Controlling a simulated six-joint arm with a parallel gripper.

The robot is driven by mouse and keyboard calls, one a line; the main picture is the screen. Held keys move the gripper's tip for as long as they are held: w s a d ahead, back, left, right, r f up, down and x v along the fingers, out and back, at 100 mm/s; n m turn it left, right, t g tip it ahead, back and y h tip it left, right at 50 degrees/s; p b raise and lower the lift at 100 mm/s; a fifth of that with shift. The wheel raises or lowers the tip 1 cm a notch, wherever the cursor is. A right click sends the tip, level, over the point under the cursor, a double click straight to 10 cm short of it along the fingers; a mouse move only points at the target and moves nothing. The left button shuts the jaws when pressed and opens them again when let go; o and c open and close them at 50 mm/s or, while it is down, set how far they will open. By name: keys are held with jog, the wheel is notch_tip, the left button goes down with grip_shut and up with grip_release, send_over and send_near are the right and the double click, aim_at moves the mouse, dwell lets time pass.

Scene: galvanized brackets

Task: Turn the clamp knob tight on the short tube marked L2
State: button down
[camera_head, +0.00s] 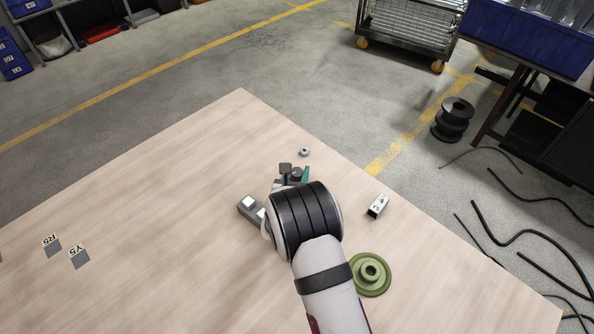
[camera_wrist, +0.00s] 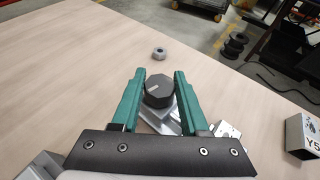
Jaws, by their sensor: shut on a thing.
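A dark, many-sided clamp knob (camera_wrist: 158,90) with a pale line on its top sits between the two green fingers of my gripper (camera_wrist: 160,77) in the wrist view. The fingers are shut on its sides. Grey metal parts (camera_wrist: 158,122) show beneath the knob, partly hidden by the fingers and the gripper body. In the head view my wrist covers most of the clamp; the knob (camera_head: 297,172) and a green fingertip just show beyond it. I cannot read an L2 mark in either view.
A short metal tube (camera_head: 377,206), marked Y5 in the wrist view (camera_wrist: 303,136), lies to the right. A green flanged disc (camera_head: 370,274) is beside my arm. A small nut (camera_head: 304,152) lies beyond the clamp. The wooden table (camera_head: 150,190) is mostly clear at left.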

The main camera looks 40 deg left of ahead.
jog(key=shift+m, duration=0.3)
jog(key=m+t+h, duration=0.1)
jog(key=m+h, duration=0.2)
jog(key=h, duration=0.1)
jog(key=shift+a+m+t, duration=0.1)
jog(key=shift+m+t, duration=0.2)
jog(key=shift+t, duration=0.1)
jog(key=shift+m+h, duration=2.5)
jog(key=shift+h, duration=0.6)
jog(key=shift+c, duration=2.1)
grip_release()
jog(key=v, duration=1.5)
jog(key=shift+s+a, duration=0.1)
jog(key=shift+s, duration=0.3)
